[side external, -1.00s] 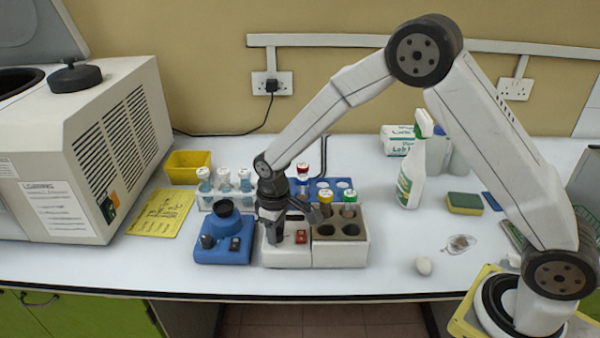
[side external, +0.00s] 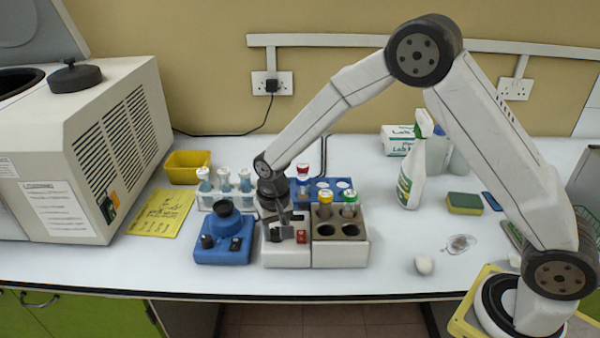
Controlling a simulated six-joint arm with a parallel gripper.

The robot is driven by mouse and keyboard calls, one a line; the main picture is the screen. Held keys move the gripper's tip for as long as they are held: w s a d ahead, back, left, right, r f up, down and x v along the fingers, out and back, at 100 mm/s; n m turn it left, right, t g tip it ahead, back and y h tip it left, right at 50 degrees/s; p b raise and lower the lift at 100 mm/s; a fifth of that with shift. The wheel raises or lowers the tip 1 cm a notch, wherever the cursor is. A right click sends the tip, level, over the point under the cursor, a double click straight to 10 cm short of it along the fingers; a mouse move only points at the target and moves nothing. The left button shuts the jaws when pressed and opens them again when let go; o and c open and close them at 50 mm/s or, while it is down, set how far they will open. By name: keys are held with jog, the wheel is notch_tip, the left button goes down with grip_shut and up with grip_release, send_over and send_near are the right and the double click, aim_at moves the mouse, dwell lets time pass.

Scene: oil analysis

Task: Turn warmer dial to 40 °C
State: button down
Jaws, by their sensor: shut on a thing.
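The warmer (side external: 340,257) is a white box with a grey-brown block of wells on its right half and a red switch (side external: 302,237) on its left half. My gripper (side external: 275,232) points down over the left half of the warmer, just left of the red switch. It is shut on the warmer dial, which my fingers hide. The dial's scale and pointer cannot be read here. A yellow-capped tube (side external: 325,203) and a green-capped tube (side external: 349,203) stand in the back wells of the block. The two front wells are empty.
A blue mixer (side external: 222,250) stands close left of the warmer. Behind are a white rack (side external: 226,203) of white-capped tubes and a blue rack (side external: 335,184) with a red-capped tube (side external: 303,172). A spray bottle (side external: 411,170) stands to the right. The bench between is clear.

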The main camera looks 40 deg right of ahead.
aim_at(277, 230)
jog(key=shift+m, duration=0.6)
jog(key=shift+c, duration=1.1)
grip_release()
jog(key=shift+r, duration=0.1)
jog(key=shift+r, duration=3.85)
